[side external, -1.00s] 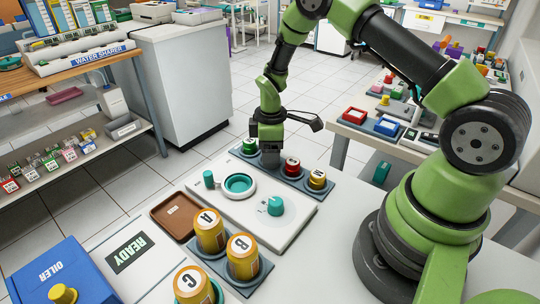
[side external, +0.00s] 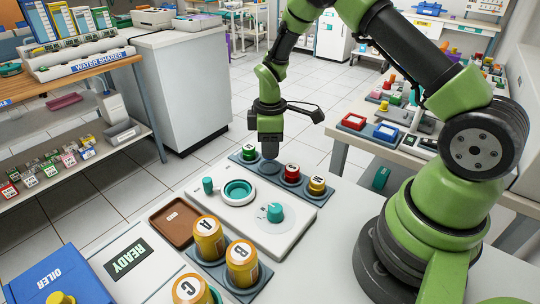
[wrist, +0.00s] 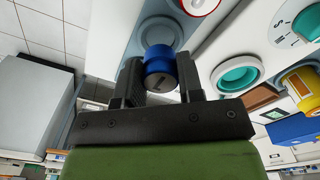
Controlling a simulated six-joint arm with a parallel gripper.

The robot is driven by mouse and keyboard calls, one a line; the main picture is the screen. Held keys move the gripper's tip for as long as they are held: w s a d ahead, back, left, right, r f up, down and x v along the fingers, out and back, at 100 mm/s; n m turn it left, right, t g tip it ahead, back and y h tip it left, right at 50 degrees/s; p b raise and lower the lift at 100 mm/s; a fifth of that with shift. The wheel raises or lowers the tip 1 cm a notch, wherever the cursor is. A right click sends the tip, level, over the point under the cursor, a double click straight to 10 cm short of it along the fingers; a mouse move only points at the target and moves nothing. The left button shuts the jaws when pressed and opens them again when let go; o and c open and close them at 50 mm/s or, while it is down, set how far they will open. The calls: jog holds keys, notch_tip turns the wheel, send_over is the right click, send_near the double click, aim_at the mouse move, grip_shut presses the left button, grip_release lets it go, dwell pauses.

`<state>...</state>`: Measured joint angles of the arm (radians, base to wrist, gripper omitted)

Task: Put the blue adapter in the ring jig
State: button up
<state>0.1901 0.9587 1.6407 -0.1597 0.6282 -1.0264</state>
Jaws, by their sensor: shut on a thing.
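My gripper (side external: 270,150) is shut on the blue adapter and holds it above the empty socket (side external: 268,167) of the grey rack. In the wrist view the blue adapter (wrist: 160,66) sits between the two dark fingers of my gripper (wrist: 160,80). In the side view the adapter cannot be made out behind the fingers. The ring jig (side external: 238,192), a white ring with a teal inside, is on the white panel, nearer the camera than the rack. It also shows in the wrist view (wrist: 237,78), right of the gripper.
Green (side external: 249,153), red (side external: 292,172) and yellow (side external: 317,185) adapters stand in the rack. A teal knob (side external: 274,212) and a small teal post (side external: 208,185) stand on the panel. A brown tray (side external: 173,217) and orange jars (side external: 242,262) are nearer the camera.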

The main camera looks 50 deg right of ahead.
aim_at(239, 194)
notch_tip(239, 194, up, 5)
jog(key=shift+a+r, duration=0.4)
jog(key=shift+a, duration=0.3)
jog(key=a+n, duration=0.4)
jog(key=a, duration=0.6)
jog(key=shift+s+a+f, duration=0.1)
jog(key=shift+s+f, duration=0.05)
jog(key=shift+f, duration=1.15)
jog(key=shift+s+a+f, duration=0.1)
jog(key=shift+s+f, duration=0.1)
jog(key=shift+f, duration=1.05)
jog(key=shift+s+a+f, duration=0.1)
jog(key=shift+s+f, duration=0.05)
jog(key=shift+f, duration=1.15)
jog(key=shift+f, duration=0.1)
jog(key=o, duration=1)
